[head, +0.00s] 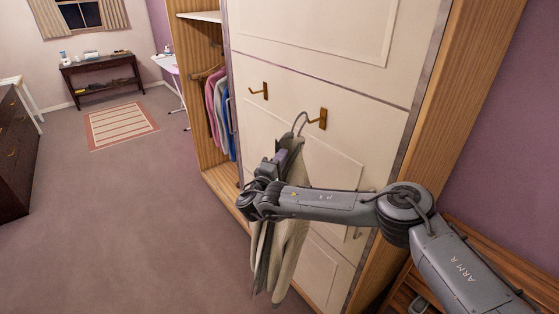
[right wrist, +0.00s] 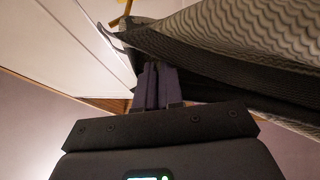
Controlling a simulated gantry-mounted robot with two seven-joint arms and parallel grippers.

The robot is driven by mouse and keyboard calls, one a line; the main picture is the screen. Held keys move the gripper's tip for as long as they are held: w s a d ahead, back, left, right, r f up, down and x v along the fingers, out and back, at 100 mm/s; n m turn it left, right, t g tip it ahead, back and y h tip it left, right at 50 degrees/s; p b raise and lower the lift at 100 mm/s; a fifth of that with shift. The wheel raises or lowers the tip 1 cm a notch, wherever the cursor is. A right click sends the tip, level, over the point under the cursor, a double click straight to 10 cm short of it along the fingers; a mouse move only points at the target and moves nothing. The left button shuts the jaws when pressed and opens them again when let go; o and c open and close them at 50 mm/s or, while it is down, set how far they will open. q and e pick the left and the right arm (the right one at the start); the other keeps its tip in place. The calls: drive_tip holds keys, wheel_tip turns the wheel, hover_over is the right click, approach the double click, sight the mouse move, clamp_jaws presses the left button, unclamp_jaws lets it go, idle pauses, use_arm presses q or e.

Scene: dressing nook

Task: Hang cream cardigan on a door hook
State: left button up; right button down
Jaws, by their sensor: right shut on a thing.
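The cream cardigan (head: 290,245) hangs from a grey hanger (head: 300,120) in front of the cream wardrobe door. In the right wrist view the cardigan (right wrist: 230,35) shows as wavy knit fabric with a dark inside. My right gripper (head: 279,158) is shut at the top of the cardigan and hanger; its fingers also show in the right wrist view (right wrist: 160,85). The hanger's curved top is beside the right brass door hook (head: 321,119); I cannot tell whether it is over the hook. A left door hook (head: 263,91) is empty. My left gripper is not in view.
The wardrobe's open side (head: 205,110) holds several clothes on a rail. A slatted wooden bench (head: 480,255) stands at the lower right. A dark dresser (head: 15,150) is at the left. The carpet (head: 130,220) between is clear.

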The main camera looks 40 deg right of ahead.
drive_tip(key=d+f+b, duration=0.3)
drive_tip(key=shift+d+b, duration=0.3)
drive_tip(key=shift+b, duration=0.05)
idle(0.8)
drive_tip(key=shift+f, duration=0.15)
idle(0.6)
